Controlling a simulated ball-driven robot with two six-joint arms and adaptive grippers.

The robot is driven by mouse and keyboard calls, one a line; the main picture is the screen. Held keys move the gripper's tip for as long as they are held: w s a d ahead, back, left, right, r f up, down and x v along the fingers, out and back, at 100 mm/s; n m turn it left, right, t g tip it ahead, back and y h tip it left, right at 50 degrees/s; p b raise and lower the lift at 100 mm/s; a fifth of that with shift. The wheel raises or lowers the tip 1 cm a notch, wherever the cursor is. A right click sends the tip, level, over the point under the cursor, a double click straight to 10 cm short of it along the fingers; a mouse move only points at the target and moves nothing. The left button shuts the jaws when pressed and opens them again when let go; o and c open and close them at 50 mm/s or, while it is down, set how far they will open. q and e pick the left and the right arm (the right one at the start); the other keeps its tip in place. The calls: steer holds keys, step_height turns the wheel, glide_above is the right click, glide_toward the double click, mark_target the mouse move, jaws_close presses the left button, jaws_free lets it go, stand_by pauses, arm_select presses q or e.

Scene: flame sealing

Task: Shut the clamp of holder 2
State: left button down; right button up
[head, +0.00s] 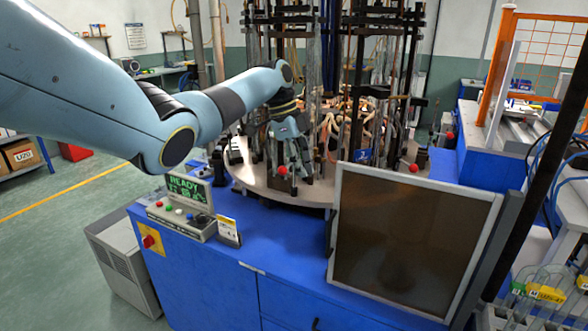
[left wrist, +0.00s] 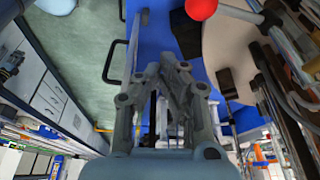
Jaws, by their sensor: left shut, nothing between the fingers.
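My left gripper (head: 296,172) reaches over the round turntable (head: 252,184) from the left, fingers pointing down, shut and empty. A red ball knob (head: 283,170), which looks like a clamp handle's end, shows right at the fingers. I cannot tell if they touch. In the left wrist view, the closed fingers (left wrist: 174,72) are in the middle and a red knob (left wrist: 201,8) is at the top edge, apart from the fingertips in the picture. Another red knob (head: 413,168) is further right on the turntable. I cannot read which holder is number 2, and the clamp jaws are hidden.
Tall dark rods and glass tubes crowd the turntable. A framed dark panel (head: 408,240) stands at the front right of the blue machine (head: 215,270). A control box with a READY screen (head: 187,188) is at its left. Clear floor lies further left.

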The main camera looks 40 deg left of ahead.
arm_select(q)
steer(key=w+b+v, duration=0.1)
steer(key=v, duration=0.6)
steer(key=shift+a+r+b, duration=0.25)
steer(key=shift+b, duration=0.05)
